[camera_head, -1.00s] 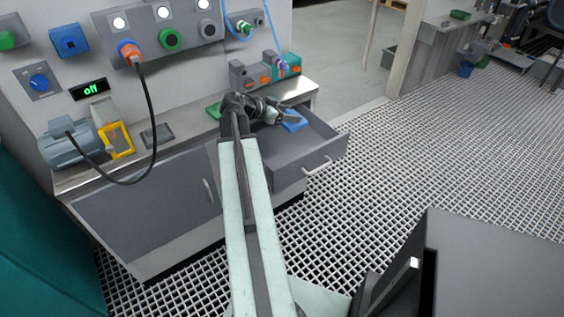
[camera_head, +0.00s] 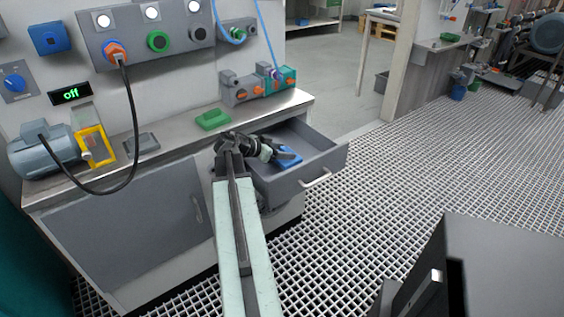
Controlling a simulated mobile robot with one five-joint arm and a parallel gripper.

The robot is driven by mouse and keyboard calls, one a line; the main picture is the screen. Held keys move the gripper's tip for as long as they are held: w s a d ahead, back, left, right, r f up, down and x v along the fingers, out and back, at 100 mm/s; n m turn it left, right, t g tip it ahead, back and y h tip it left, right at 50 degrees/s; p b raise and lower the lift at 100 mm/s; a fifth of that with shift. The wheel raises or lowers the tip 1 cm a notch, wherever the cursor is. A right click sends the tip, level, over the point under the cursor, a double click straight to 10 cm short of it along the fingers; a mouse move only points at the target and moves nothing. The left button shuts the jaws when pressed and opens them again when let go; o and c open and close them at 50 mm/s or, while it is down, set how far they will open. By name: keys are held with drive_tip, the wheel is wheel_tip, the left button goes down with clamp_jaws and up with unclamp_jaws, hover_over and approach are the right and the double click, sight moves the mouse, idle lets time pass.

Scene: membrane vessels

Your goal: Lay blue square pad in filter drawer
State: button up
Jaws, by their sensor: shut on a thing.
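The blue square pad (camera_head: 288,159) is at my gripper (camera_head: 281,152), inside the outline of the open filter drawer (camera_head: 318,168). My gripper is shut on the pad's near left part. The drawer is grey, pulled out from the bench, with a pale handle (camera_head: 317,180) on its front. The pad appears low, within the drawer's walls; I cannot tell whether it touches the drawer floor. My arm hides the left part of the drawer.
A green block (camera_head: 212,119) lies on the bench top behind my gripper. A motor (camera_head: 46,151) with a yellow frame (camera_head: 94,146) and a black cable (camera_head: 134,128) stand to the left. Grated floor (camera_head: 400,190) lies open to the right.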

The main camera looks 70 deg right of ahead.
wheel_tip(320, 180, down, 2)
drive_tip(key=shift+b, duration=0.3)
drive_tip(key=shift+r, duration=0.25)
drive_tip(key=shift+f, duration=0.2)
drive_tip(key=o, duration=1.4)
drive_tip(key=shift+c, duration=0.2)
drive_tip(key=shift+r, duration=0.15)
drive_tip(key=shift+r+p, duration=0.3)
drive_tip(key=shift+p, duration=0.15)
drive_tip(key=p+v, duration=0.5)
drive_tip(key=v, duration=0.6)
drive_tip(key=shift+w+a, duration=0.25)
drive_tip(key=shift+a, duration=0.1)
